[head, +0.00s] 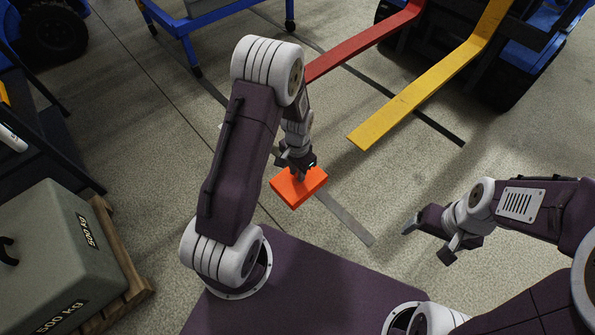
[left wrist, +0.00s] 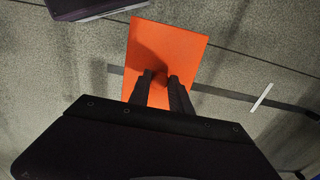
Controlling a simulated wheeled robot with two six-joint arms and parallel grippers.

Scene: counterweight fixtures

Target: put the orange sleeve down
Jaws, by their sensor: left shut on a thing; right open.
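The orange sleeve (head: 299,187) is a bright orange block-like piece in the middle of the head view. My left gripper (head: 297,169) is shut on it from above. The sleeve appears held in the air over the concrete floor, in front of my base. In the left wrist view the sleeve (left wrist: 172,55) shows as a flat orange face, with the dark fingers of my left gripper (left wrist: 160,80) against it. Its far side is hidden. My right gripper (head: 428,237) is at the right, open and empty, away from the sleeve.
A red fork (head: 362,44) and a yellow fork (head: 425,83) of a vehicle reach in from the upper right. A grey 500 kg weight (head: 60,250) sits on a wooden pallet (head: 122,262) at lower left. A blue cart (head: 205,18) stands at the back. Floor around the sleeve is clear.

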